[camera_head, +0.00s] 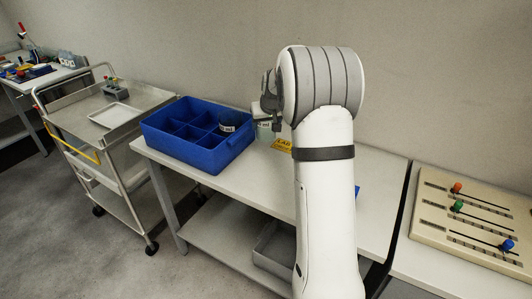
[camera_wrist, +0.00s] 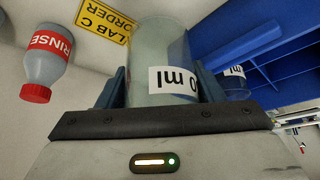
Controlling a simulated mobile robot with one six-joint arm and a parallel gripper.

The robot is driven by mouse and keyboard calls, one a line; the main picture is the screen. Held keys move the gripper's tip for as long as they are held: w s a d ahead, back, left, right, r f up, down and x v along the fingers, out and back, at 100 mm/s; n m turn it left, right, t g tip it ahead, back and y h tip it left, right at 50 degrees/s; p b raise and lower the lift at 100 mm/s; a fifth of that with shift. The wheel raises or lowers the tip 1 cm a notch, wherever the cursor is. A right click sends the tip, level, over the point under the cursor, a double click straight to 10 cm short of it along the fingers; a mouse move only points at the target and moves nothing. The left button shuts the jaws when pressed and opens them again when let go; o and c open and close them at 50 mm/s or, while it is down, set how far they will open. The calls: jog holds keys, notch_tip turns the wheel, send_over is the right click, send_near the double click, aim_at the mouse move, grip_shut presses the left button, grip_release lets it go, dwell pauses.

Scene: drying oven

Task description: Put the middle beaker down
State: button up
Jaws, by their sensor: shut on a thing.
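My gripper (camera_head: 266,103) is shut on a clear beaker (camera_wrist: 158,48) with a white label ending in "0 ml". In the wrist view the gripper's dark blue fingers (camera_wrist: 163,88) hold it on both sides. In the head view the held beaker (camera_head: 264,131) shows just right of the blue crate, partly hidden by my gripper. I cannot tell whether its base touches the white table (camera_head: 232,184). Another labelled beaker (camera_head: 229,125) stands in a right-hand compartment of the crate; it also shows in the wrist view (camera_wrist: 235,82).
The blue divided crate (camera_head: 182,154) stands on the table's left part. A yellow sign (camera_head: 283,146) lies close to the held beaker. A rinse bottle with a red cap (camera_wrist: 45,60) is near the sign. A trolley (camera_head: 77,120) stands left; a slider panel (camera_head: 470,235) is at right.

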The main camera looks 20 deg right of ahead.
notch_tip(320, 180, down, 9)
jog(key=shift+r, duration=0.15)
dwell(0.4)
jog(key=shift+f, duration=0.25)
jog(key=o, duration=1)
jog(key=shift+r, duration=0.1)
